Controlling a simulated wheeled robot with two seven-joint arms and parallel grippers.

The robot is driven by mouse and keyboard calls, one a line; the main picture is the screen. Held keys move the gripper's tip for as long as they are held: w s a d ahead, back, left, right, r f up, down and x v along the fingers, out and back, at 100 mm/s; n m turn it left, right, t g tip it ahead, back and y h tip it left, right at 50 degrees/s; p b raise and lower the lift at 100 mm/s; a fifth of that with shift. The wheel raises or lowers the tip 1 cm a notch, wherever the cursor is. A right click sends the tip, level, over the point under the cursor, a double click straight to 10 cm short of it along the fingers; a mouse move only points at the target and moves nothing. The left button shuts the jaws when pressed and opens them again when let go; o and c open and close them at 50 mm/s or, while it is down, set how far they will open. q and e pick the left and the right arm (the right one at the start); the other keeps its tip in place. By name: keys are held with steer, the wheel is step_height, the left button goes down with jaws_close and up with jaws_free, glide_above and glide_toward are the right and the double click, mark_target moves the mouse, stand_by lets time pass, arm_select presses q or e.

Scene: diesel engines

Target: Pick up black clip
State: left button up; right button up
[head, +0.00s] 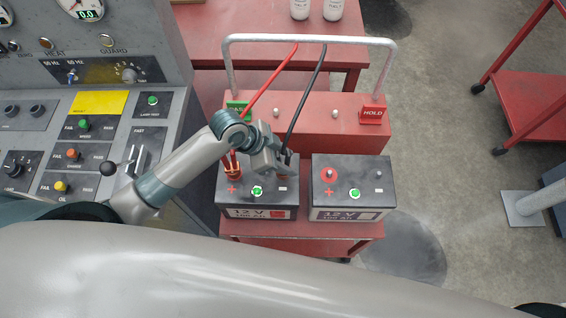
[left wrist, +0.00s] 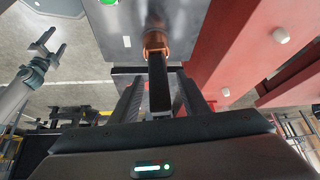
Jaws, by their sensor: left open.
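The black clip (left wrist: 159,88) shows in the left wrist view as a dark handle with copper jaws, which are at the left battery's (head: 257,199) minus terminal. My left gripper (head: 285,161) is over that terminal in the head view and largely hides the clip there. In the left wrist view its open fingers (left wrist: 160,78) stand on either side of the clip's handle, with gaps beside it. A black cable (head: 304,105) runs from the cart handle down to the clip. My right gripper (left wrist: 40,52) shows at the left of the left wrist view, fingers apart and empty.
A red clip (head: 232,168) sits on the left battery's plus terminal, close to my left wrist. A second battery (head: 353,188) stands to the right on the red cart (head: 300,228). The cart's grey tube handle (head: 310,38) arches behind. A control console (head: 90,130) borders the left.

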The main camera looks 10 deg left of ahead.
arm_select(q)
steer(key=shift+x, duration=1)
jaws_close()
